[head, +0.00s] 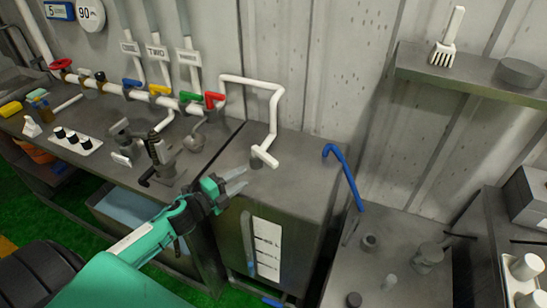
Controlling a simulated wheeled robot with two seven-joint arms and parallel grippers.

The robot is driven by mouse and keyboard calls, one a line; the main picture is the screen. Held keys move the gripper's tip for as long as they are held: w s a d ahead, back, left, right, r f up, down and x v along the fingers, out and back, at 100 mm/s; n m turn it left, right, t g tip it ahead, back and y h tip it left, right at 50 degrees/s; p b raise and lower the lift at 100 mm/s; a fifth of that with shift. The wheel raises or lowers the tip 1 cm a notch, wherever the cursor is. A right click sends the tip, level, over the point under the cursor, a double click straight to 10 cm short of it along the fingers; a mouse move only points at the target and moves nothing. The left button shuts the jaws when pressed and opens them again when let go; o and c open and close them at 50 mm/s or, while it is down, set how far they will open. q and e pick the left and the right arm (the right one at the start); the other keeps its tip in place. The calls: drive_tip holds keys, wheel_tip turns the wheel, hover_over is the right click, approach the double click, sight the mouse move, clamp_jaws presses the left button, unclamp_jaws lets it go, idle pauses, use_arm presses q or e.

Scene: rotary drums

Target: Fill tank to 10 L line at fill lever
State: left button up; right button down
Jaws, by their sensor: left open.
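The grey box-shaped tank (310,165) stands in the middle, with a white pipe spout (264,156) ending over its top. Its front carries a white scale plate (267,250) with dark marks, and a bluish upright sight tube (248,245) beside it. The line figures are too small to read. Coloured lever handles sit on the white wall pipe: blue (131,84), yellow (160,89), green (190,97) and red (213,100). I cannot tell which is the fill lever. My left gripper (237,182) is open and empty near the tank's front left edge, apart from the levers. My right gripper is out of view.
A grey bench (120,165) with a white tray of black knobs (77,141) and metal fittings lies left. A bent blue rod (344,175) rises right of the tank. A shelf (470,82) with a white brush (447,40) juts out at upper right.

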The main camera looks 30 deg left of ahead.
sight(267, 162)
use_arm(q)
drive_tip(key=shift+w+r+m+h, duration=0.15)
drive_tip(key=shift+m+h, duration=0.15)
drive_tip(key=shift+m, duration=0.1)
drive_tip(key=shift+w+d, duration=0.15)
drive_tip(key=shift+w, duration=0.15)
drive_tip(key=p+x, duration=0.4)
drive_tip(key=x, duration=0.7)
drive_tip(key=shift+w+d, duration=0.1)
drive_tip(key=shift+w, duration=0.2)
drive_tip(key=shift+w+d, duration=0.3)
drive_tip(key=shift+w, duration=0.25)
drive_tip(key=shift+f, duration=0.25)
clamp_jaws()
